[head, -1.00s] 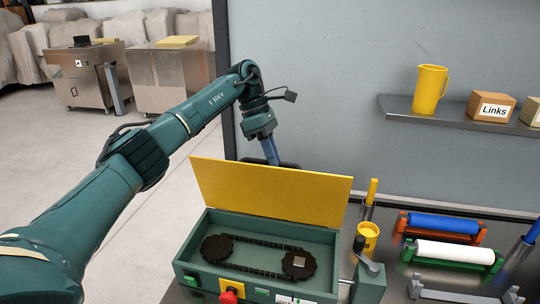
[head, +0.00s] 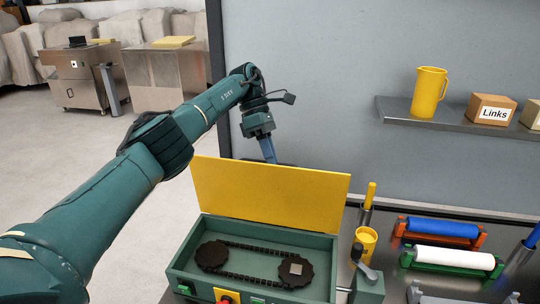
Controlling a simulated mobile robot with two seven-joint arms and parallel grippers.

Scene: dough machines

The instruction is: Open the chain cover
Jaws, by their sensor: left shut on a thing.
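The chain cover (head: 270,200) is a yellow panel standing up, raised along the back edge of the green chain box (head: 186,248). Inside the open box, a dark chain (head: 262,246) runs around two dark sprockets. My left gripper (head: 268,156) is behind the cover's upper edge. Its fingertips are mostly hidden by the cover, so the contact itself cannot be seen. My right gripper is not in view.
A crank handle (head: 362,262) stands at the box's right side. A yellow cup (head: 366,240) and rollers, one blue (head: 443,224) and one white (head: 446,256), stand further right. A wall shelf (head: 450,117) holds a yellow jug (head: 428,92) and a Links box (head: 491,109).

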